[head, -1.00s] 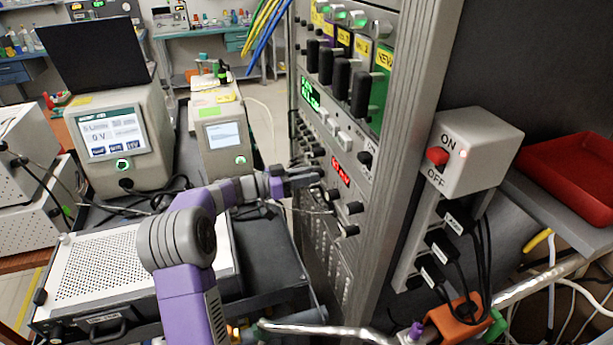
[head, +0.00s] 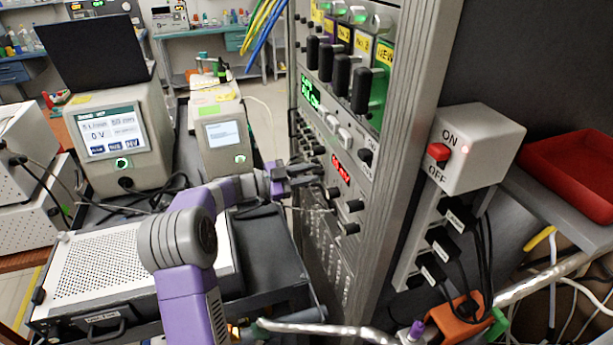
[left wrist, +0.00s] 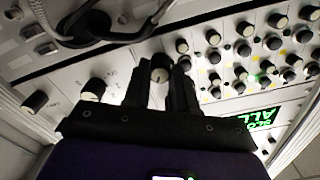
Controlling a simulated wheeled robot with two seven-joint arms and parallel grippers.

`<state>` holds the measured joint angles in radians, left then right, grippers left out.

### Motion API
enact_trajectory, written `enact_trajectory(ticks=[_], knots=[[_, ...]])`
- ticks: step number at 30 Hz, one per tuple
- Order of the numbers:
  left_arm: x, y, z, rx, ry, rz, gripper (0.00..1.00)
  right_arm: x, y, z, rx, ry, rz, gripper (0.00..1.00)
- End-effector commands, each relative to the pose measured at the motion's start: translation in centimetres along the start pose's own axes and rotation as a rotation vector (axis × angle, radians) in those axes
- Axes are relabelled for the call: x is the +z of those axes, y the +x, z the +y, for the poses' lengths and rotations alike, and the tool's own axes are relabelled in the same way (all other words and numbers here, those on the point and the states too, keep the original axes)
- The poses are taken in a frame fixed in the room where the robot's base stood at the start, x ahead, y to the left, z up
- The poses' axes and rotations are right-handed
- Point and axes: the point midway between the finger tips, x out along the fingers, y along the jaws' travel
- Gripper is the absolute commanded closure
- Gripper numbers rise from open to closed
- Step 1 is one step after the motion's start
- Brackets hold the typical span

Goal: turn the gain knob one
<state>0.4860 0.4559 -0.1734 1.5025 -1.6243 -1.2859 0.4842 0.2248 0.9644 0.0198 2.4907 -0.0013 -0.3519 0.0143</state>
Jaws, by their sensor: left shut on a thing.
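My left gripper (head: 318,178) is at the front of the instrument rack (head: 392,165), beside the module with the red readout (head: 341,168). In the left wrist view its two dark fingers (left wrist: 161,82) are shut on a round knob with a pale face (left wrist: 160,66); the fingers hide its sides. I cannot read a label for this knob. Another dark knob (left wrist: 92,90) sits to its left on the same light panel, and several small knobs (left wrist: 213,37) lie to the right. In the head view the fingers hide the held knob. My right gripper is not in view.
Black knobs (head: 355,206) stick out just right of the gripper. Dark cables (left wrist: 95,25) hang close in the left wrist view. A white ON/OFF box (head: 480,150) and a red tray (head: 572,172) stand right of the rack. A perforated case (head: 95,265) lies left.

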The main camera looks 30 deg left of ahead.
Motion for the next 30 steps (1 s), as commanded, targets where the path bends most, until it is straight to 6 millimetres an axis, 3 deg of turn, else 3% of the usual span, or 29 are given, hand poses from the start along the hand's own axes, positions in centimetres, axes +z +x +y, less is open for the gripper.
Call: enact_trajectory(ticks=[15, 30], knots=[[0.1, 0.0, 0.1, 0.001, 0.407, -0.002, 1.0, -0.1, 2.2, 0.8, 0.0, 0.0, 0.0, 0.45], [0.1, 0.0, 0.0, 0.001, 0.528, -0.003, 1.0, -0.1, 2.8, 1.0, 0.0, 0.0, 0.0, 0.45]])
